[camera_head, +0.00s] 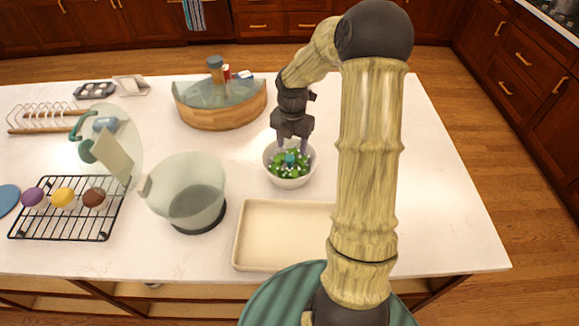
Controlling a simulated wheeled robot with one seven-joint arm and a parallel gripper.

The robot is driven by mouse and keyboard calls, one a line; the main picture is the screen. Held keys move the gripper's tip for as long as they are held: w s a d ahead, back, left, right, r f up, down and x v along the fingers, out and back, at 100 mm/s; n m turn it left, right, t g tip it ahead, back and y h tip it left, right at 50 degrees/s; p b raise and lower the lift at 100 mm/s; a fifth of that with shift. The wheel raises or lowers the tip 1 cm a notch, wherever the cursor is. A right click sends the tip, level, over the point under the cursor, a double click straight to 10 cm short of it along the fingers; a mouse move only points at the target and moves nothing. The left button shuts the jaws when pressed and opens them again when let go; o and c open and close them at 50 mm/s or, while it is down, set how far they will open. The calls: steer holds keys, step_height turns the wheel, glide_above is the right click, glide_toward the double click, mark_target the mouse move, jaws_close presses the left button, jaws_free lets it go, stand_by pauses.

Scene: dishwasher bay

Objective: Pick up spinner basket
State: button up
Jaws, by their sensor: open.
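The round white bowl-shaped basket (289,183) stands upright on the pale counter, with green leafy pieces and a small blue-teal part inside it. I take this to be the spinner basket. My gripper (292,148) points down over the basket's far side, with its purple-grey fingers apart. The fingertips are at or just inside the far rim; I cannot tell whether they touch it. The jaws hold nothing that I can see. The gripper hides part of the far rim.
A translucent bowl (190,208) on a dark base and a shallow cream tray (270,235) stand close by. A wooden-sided container (222,115) is behind. A wire rack (62,224) with coloured balls is at left. Counter right of my arm is clear.

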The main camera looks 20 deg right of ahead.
glide_above(290, 169)
steer(key=f, duration=0.5)
steer(key=shift+w+d+f+p, duration=0.3)
steer(key=shift+d+f+p, duration=0.05)
steer(key=shift+f+p, duration=0.05)
steer(key=shift+a, duration=0.1)
steer(key=shift+s, duration=0.15)
steer(key=shift+w+a+f+p, duration=0.15)
steer(key=shift+f+p, duration=0.3)
steer(key=shift+f, duration=0.85)
steer(key=shift+w+d+f+p, duration=0.15)
steer(key=shift+f+p, duration=0.3)
steer(key=shift+f, duration=0.85)
steer(key=shift+a, duration=0.15)
steer(key=c, duration=1.1)
steer(key=shift+r, duration=0.15)
